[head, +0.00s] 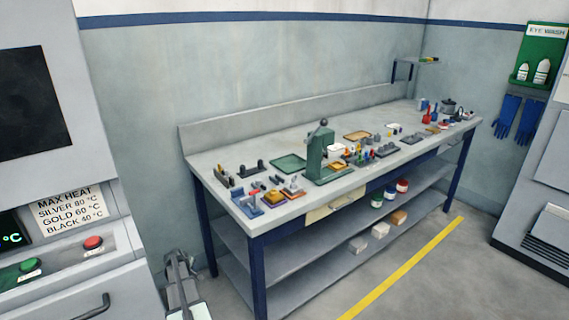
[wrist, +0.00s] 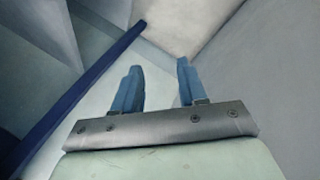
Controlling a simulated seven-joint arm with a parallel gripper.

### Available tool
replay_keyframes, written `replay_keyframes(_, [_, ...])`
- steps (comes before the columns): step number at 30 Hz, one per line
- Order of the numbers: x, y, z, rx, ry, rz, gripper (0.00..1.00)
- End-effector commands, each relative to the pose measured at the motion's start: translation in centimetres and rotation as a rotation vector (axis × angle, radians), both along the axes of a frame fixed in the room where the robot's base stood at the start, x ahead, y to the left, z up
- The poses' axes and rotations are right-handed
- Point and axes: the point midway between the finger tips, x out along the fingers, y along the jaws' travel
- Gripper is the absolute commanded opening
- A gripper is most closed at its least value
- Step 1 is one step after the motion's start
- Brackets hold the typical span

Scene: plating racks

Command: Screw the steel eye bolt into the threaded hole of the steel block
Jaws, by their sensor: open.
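My gripper (wrist: 158,66) shows in the wrist view with its two blue fingers apart and nothing between them. It faces bare wall and floor surfaces, and no bolt or block is in that view. In the head view, the long workbench (head: 228,158) carries many small parts, tools and trays. The steel eye bolt and the steel block are too small to tell apart from the other items on the bench.
A green press-like stand (head: 315,157) rises from the bench's front middle. A green tray (head: 289,163) lies left of it. A control cabinet (head: 65,275) stands at the near left. A yellow line (head: 405,267) crosses the floor.

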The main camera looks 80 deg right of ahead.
Motion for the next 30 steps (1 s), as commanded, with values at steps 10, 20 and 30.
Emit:
replay_keyframes(10, [5.8, -9.1, 13.6, -0.16, 0.056, 0.126, 0.42])
replay_keyframes(20, [9.4, -15.4, 28.1, -0.307, 0.128, 0.22, 0.42])
replay_keyframes(30, [1.7, -20.3, 40.4, -0.32, 0.335, 0.319, 0.42])
